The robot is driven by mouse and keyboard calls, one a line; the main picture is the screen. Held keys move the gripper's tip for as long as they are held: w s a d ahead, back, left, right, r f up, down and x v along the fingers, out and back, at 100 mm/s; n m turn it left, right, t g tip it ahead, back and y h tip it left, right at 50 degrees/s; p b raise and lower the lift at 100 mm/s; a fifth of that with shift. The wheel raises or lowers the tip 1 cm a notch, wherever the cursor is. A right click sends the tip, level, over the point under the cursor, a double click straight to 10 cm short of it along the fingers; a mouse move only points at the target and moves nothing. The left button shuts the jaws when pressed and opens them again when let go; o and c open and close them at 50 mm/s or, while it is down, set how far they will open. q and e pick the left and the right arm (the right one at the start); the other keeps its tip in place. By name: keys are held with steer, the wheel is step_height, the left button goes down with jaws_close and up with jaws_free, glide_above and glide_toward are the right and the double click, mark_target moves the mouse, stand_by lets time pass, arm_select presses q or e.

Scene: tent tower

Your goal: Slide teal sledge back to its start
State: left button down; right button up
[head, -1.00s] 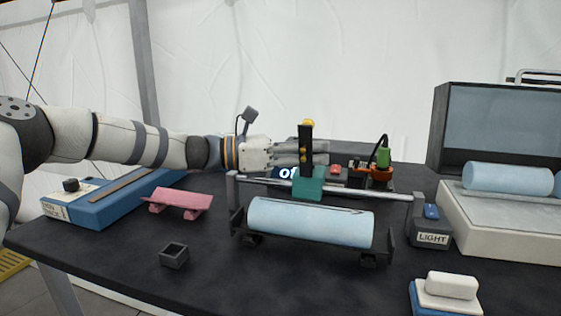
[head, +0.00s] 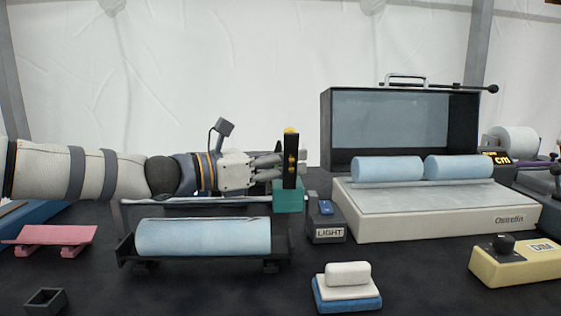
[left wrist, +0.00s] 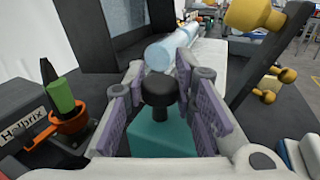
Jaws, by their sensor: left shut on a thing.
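The teal sledge (head: 288,197) sits at the right end of the metal rail (head: 190,201), above the black tray with a pale blue roll (head: 203,237). My left gripper (head: 278,168) reaches in from the left, above the sledge. In the left wrist view, its purple-padded fingers are shut around the black knob (left wrist: 159,92) on top of the sledge's teal body (left wrist: 158,135). A black upright bar with yellow knobs (head: 290,160) stands at the fingertips, hiding part of them in the head view. My right gripper is not in view.
A grey LIGHT switch box (head: 328,230) stands just right of the sledge. Beyond it is a large pale machine (head: 435,213) with two blue rolls. A white-and-blue block (head: 346,289) lies in front. A pink stand (head: 48,238) and a small dark cup (head: 45,300) are at left.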

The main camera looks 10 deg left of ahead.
arm_select(q)
steer(key=shift+d, duration=0.15)
steer(key=c, duration=1.6)
jaws_free()
steer(key=shift+c, duration=0.2)
steer(key=shift+w+d, duration=0.1)
steer(key=shift+d, duration=0.05)
steer(key=v, duration=1.2)
